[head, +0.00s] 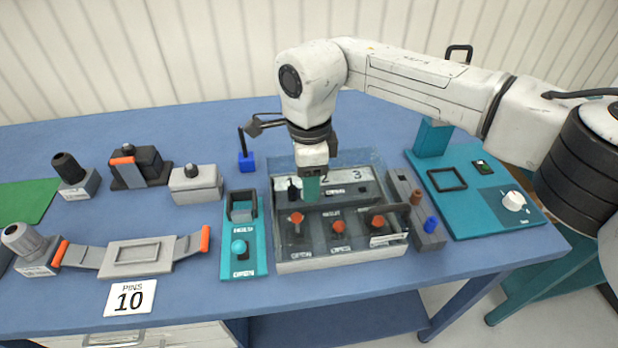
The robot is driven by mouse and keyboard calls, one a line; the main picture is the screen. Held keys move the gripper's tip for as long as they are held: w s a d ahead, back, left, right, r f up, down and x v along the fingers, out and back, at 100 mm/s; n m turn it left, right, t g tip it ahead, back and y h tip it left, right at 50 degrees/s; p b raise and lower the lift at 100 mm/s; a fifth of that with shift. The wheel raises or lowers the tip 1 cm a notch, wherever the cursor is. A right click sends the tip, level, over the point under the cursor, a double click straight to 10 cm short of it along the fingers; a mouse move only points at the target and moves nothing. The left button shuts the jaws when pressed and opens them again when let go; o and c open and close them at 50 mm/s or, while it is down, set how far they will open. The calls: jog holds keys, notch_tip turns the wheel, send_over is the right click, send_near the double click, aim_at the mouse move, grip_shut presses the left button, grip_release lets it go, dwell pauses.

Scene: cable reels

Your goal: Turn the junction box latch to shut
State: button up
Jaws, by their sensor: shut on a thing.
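The junction box (337,261) is a grey box with clear upper walls in the middle of the blue table. Its back strip (352,172) carries the numbers 1, 2 and 3, and several orange-red knobs sit along its front part. My gripper (311,197) points down over the back part of the box, close to a small black knob (294,190). It is shut on a small part there, which appears to be the latch. My fingers hide most of that part, so its exact angle cannot be told.
A teal panel (255,265) with a teal knob stands just left of the box. A grey strip (430,240) with brown and blue pegs stands right of it, then a teal board (470,225) with a white dial (513,201). My arm reaches in from the right.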

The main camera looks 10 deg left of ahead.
dwell(0.4)
jog(key=o, duration=1.1)
jog(key=shift+c, duration=0.2)
jog(key=shift+r, duration=0.15)
notch_tip(320, 180, up, 10)
jog(key=b, duration=0.1)
jog(key=shift+r+b, duration=0.25)
jog(key=shift+b, duration=0.1)
